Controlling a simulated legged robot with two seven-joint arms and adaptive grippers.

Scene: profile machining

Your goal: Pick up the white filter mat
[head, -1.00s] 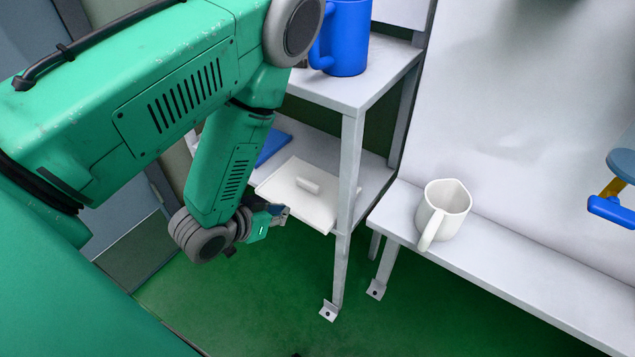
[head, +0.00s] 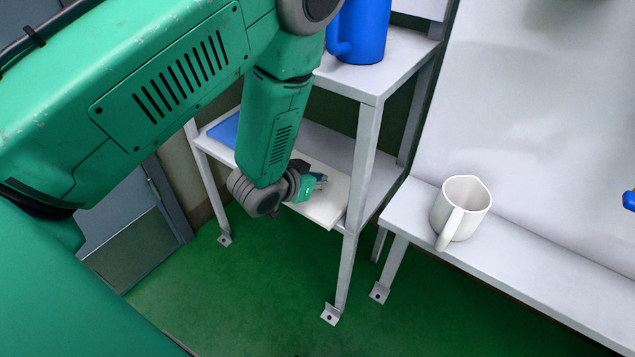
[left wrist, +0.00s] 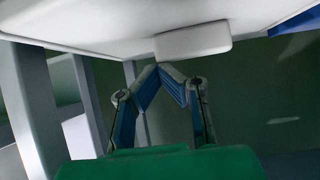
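The white filter mat (head: 322,213) is a flat white plate lying on the lower shelf of the rack, its front corner sticking out past the shelf edge. In the head view my left gripper (head: 323,182) is over it and hides part of it, including its raised grip. In the left wrist view the mat (left wrist: 100,30) fills the top, with its block-shaped grip (left wrist: 193,40) just beyond the fingertips. The left gripper's fingertips (left wrist: 158,68) come together near one end of the grip, with nothing visible between them. My right gripper is not in view.
A blue flat piece (head: 224,131) lies on the same lower shelf, left of my arm. A blue jug (head: 363,30) stands on the upper shelf. A white mug (head: 461,210) stands on the bench at right. Rack leg (head: 358,170) rises close right of the mat.

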